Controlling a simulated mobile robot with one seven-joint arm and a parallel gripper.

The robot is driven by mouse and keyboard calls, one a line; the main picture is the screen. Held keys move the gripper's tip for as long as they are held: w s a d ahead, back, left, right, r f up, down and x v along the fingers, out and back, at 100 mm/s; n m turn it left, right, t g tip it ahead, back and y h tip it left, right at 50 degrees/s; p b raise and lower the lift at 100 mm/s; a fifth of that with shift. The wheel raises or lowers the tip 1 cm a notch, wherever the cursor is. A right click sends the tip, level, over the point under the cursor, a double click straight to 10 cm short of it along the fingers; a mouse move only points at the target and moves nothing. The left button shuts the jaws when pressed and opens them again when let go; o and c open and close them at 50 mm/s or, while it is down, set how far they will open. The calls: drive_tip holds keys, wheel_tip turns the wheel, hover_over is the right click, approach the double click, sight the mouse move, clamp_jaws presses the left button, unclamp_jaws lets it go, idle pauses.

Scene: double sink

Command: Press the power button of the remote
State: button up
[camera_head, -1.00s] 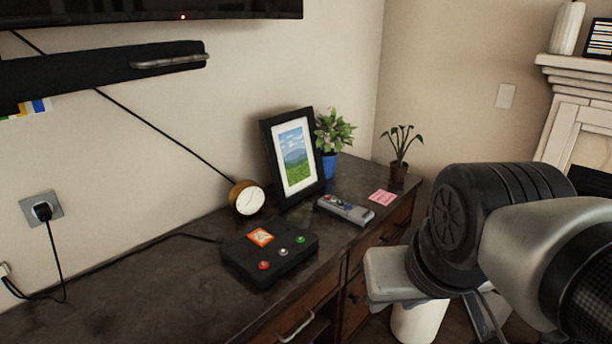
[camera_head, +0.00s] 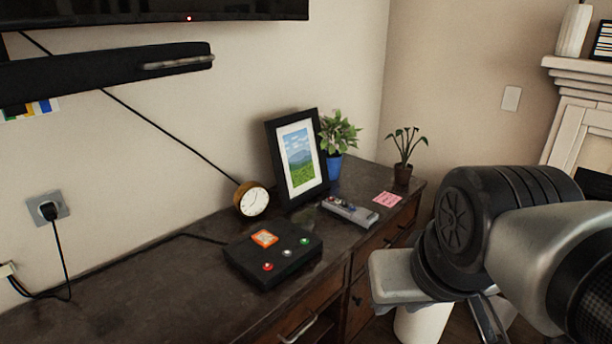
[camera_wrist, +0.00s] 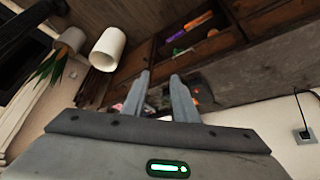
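The remote (camera_head: 350,211) is a grey, slim handset with small coloured buttons near its far-left end. In the head view it lies flat on the dark cabinet top, in front of the picture frame. Which button is the power button is too small to tell. My gripper (camera_wrist: 160,86) shows in the wrist view with its two fingers apart and nothing clearly held between them. In the head view my arm is at the right, off the cabinet's front edge, apart from the remote; the fingertips are not clear there. I cannot make out the remote in the wrist view.
A black box with coloured buttons (camera_head: 274,254), a round clock (camera_head: 251,200), a picture frame (camera_head: 298,157), a pink note (camera_head: 387,199) and two potted plants (camera_head: 340,134) stand around the remote. A white cylinder (camera_wrist: 107,49) is near the cabinet's drawers.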

clamp_jaws()
idle(1.5)
